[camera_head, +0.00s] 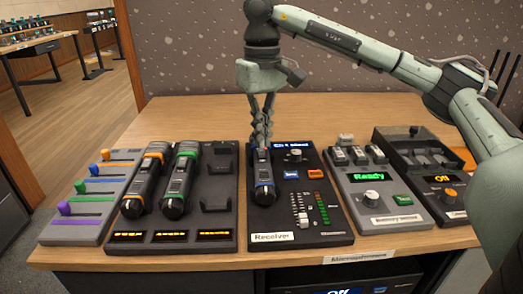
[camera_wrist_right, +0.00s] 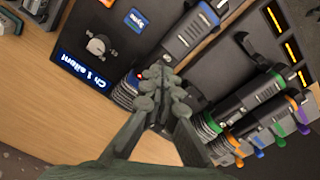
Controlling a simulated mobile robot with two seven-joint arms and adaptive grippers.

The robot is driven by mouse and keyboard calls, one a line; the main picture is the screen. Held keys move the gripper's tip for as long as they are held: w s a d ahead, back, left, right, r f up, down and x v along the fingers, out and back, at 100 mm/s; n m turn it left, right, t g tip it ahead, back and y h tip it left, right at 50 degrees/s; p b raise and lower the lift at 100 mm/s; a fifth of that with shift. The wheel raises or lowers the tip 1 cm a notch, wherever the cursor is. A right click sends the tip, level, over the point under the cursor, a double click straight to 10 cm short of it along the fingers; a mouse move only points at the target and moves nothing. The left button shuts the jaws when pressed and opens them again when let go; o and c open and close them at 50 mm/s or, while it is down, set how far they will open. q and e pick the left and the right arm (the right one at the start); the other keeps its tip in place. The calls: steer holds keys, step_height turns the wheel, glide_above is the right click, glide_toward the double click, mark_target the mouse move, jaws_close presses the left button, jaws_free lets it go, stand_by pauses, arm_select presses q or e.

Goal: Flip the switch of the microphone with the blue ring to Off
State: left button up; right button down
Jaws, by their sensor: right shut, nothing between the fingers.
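My right gripper (camera_head: 262,146) is shut and empty, pointing down at the rear end of this microphone. In the right wrist view its closed fingertips (camera_wrist_right: 158,76) overlap the microphone's body end, beside a small red spot (camera_wrist_right: 143,74). Contact cannot be told, and the switch is mostly hidden by the fingers. The receiver display (camera_head: 294,145) reads "Ch 1 silent". My left gripper is not in view.
Left of the receiver, a dark charger holds microphones with orange (camera_head: 147,182) and green (camera_head: 180,183) rings and an empty slot (camera_head: 216,180). A fader panel (camera_head: 92,203) stands at far left. Units with "Ready" (camera_head: 368,177) and "Off" (camera_head: 442,179) displays stand right. The table behind is clear.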

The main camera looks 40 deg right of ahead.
mark_target(262, 154)
steer(key=shift+f+b, duration=0.8)
steer(key=shift+f, duration=0.3)
stand_by(0.9)
steer(key=shift+r+p, duration=2.55)
steer(key=shift+r, duration=0.95)
